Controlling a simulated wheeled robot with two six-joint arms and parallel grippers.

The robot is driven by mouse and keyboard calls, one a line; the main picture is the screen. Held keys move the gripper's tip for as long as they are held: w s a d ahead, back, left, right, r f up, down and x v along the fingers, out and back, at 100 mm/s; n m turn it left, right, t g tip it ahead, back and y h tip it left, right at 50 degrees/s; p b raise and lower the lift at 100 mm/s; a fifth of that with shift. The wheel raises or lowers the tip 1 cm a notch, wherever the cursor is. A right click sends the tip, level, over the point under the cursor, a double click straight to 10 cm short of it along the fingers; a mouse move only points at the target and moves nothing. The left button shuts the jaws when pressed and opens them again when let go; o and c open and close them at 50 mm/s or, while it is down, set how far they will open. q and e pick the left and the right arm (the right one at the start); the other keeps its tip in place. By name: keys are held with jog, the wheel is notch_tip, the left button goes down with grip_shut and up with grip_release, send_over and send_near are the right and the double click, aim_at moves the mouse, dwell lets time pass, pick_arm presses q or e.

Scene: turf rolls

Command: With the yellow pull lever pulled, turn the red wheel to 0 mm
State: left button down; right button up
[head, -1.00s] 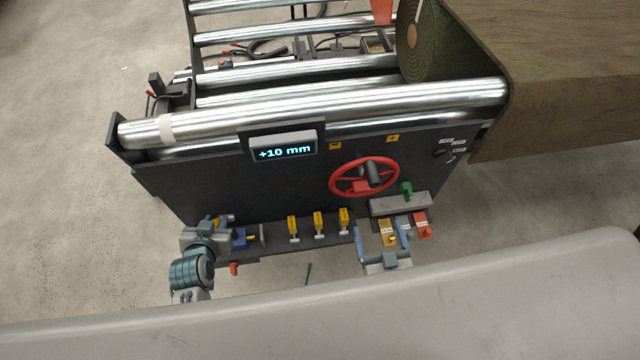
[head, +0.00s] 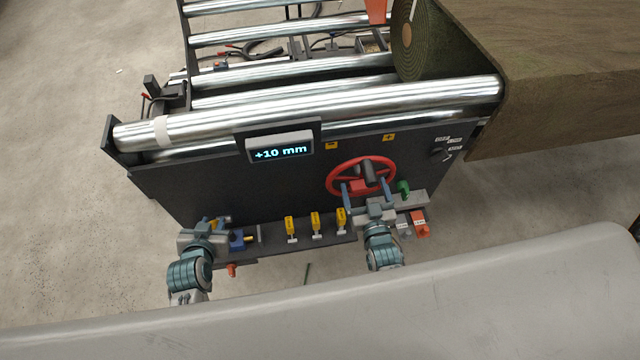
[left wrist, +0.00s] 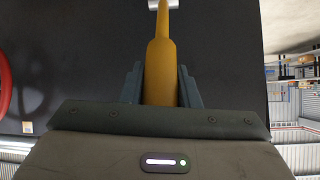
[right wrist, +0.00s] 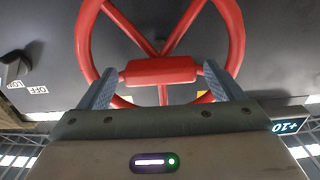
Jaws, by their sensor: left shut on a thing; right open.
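The red wheel (head: 361,178) is on the dark front panel, with its red block at the lower rim. My right gripper (head: 366,186) is open at the lower rim. In the right wrist view its fingers stand either side of the red block (right wrist: 160,70), which is part of the wheel. My left gripper (head: 212,222) is shut on the yellow pull lever (left wrist: 161,65), at the panel's lower left. In the head view the lever is mostly hidden by the gripper. The display (head: 281,150) reads +10 mm.
Several yellow-topped handles (head: 315,222) stand on the ledge between my grippers. A green knob (head: 404,187) and an orange-red block (head: 419,222) are right of my right gripper. Steel rollers (head: 300,115) and a turf roll (head: 420,40) lie above the panel.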

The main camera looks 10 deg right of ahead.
jog(key=c, duration=1.4)
jog(key=shift+n, duration=0.3)
jog(key=n, duration=0.4)
jog(key=shift+n, duration=0.3)
jog(key=n, duration=0.4)
jog(key=shift+a+f+n, duration=0.1)
jog(key=shift+f+n, duration=0.05)
jog(key=shift+n, duration=0.15)
jog(key=n, duration=0.5)
jog(key=shift+f, duration=0.15)
jog(key=shift+o, duration=0.2)
jog(key=shift+f+n, duration=0.2)
jog(key=shift+n, duration=2.2)
jog(key=shift+s, duration=0.1)
